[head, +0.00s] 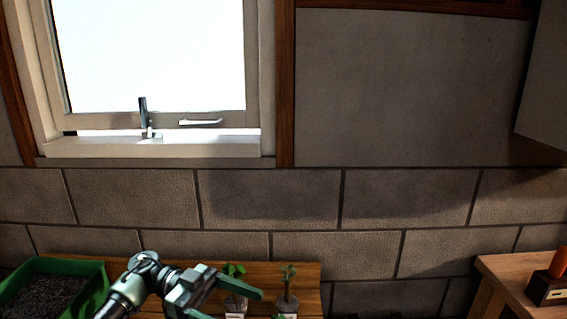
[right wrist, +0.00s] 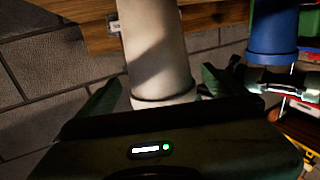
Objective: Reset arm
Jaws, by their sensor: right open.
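My left gripper (head: 234,303) is at the bottom of the head view, in front of a wooden surface. Its green fingers are spread apart, with nothing seen held between them; the lower finger is partly cut off by the frame edge. My right gripper (right wrist: 158,92) shows in the right wrist view with its green fingers wide apart. A cream cylinder (right wrist: 155,50) appears between or beyond these fingers; I cannot tell whether they touch it. My right gripper is not in the head view.
Two small potted seedlings (head: 287,300) stand on the wooden surface (head: 305,270) close to my left gripper. A green planter (head: 98,272) is at left, a wooden table (head: 510,268) at right. A blue cylinder (right wrist: 274,30) and coloured items are right of my right gripper.

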